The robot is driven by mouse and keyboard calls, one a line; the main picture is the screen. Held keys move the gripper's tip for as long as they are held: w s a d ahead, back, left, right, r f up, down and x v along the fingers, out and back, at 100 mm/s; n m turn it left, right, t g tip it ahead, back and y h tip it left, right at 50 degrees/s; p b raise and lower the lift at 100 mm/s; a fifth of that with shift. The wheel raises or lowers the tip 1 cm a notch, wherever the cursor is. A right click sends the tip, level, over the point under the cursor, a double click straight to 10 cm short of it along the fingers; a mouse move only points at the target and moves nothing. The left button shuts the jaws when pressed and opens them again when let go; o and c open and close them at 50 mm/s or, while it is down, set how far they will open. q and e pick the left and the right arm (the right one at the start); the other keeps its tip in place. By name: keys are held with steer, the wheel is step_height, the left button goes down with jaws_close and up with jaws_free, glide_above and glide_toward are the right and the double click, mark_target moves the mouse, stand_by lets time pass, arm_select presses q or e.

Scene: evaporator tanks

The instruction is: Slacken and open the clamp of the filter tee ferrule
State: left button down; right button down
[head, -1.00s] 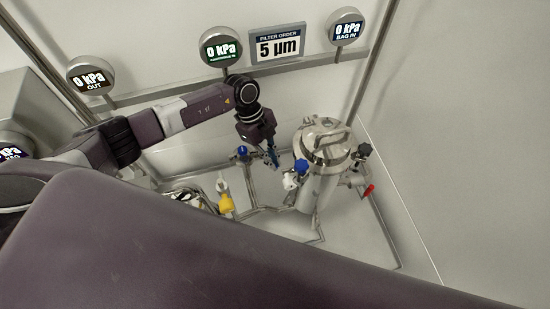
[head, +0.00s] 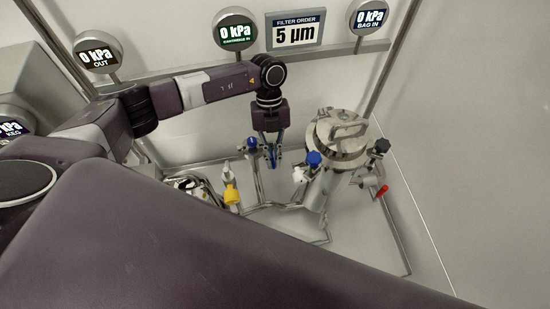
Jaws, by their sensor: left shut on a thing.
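My left gripper (head: 271,158) points down just right of a blue-knobbed valve (head: 252,142) on the pipework. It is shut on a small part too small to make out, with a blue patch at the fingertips. The filter housing (head: 340,138) stands upright to the right, apart from the gripper, with a lidded steel top. A second blue knob (head: 314,158) and a white fitting (head: 299,175) sit at the housing's left side. I cannot make out the tee ferrule's clamp or whether it is closed. My right gripper is not in view.
Steel pipes (head: 265,206) run low between the fittings, with a yellow-handled valve (head: 231,194) at left. A red handle (head: 382,191) and a black knob (head: 379,147) stick out right of the housing. Gauges and a 5 µm sign (head: 294,29) line the back wall.

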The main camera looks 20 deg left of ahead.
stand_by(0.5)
arm_select(q)
steer(key=c, duration=2.1)
jaws_free()
